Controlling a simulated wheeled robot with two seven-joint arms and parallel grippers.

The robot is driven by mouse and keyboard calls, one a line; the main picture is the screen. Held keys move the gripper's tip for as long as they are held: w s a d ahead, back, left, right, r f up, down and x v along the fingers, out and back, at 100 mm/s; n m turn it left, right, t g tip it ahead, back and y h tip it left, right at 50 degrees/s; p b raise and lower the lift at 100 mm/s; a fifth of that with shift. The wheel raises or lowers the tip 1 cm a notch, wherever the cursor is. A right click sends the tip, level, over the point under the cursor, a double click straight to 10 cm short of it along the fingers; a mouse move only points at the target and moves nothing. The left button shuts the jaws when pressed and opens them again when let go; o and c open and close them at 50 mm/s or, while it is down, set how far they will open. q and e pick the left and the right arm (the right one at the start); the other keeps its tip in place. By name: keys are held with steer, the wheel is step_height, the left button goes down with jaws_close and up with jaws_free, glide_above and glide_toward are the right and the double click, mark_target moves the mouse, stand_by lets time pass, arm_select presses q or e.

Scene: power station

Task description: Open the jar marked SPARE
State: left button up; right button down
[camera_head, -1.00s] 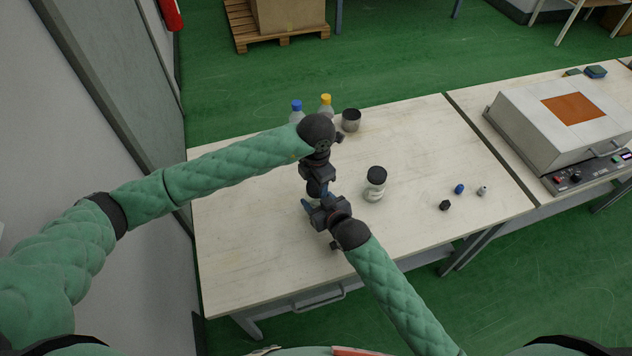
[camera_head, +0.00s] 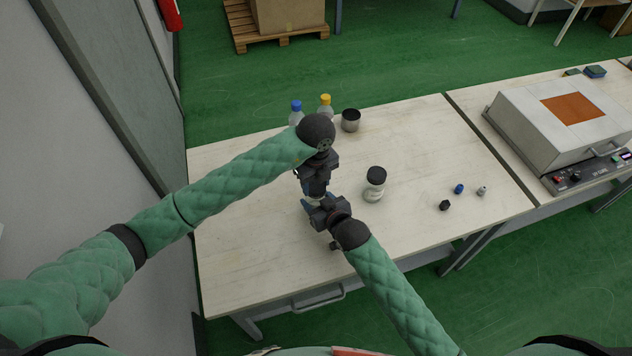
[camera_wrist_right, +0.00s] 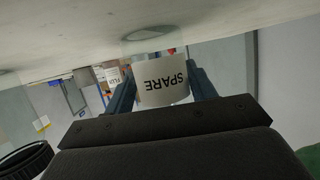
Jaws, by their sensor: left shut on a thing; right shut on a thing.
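The jar marked SPARE (camera_wrist_right: 163,84) shows upside down in the right wrist view, with its white label between my right fingers. My right gripper (camera_wrist_right: 160,88) is shut on the jar's body; in the head view it (camera_head: 318,208) is low over the left half of the table, and the jar is mostly hidden by the two grippers. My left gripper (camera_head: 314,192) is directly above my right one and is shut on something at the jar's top. Its fingertips and the jar's lid are hidden in the head view, so I cannot tell whether the lid is raised.
A similar jar with a black lid (camera_head: 375,185) stands close to the right. Small caps (camera_head: 459,189) lie right. The table's front right (camera_head: 420,225) is clear.

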mark_target(316, 185)
arm_select(q)
steer(key=n, duration=0.6)
steer(key=shift+r, duration=0.45)
stand_by(0.4)
steer(key=shift+r, duration=0.35)
steer(key=shift+r, duration=0.35)
steer(key=shift+r, duration=2)
arm_select(e)
steer(key=shift+c, duration=2.1)
jaws_free()
arm_select(q)
steer(key=shift+f, duration=0.1)
arm_select(e)
steer(key=shift+s, duration=0.1)
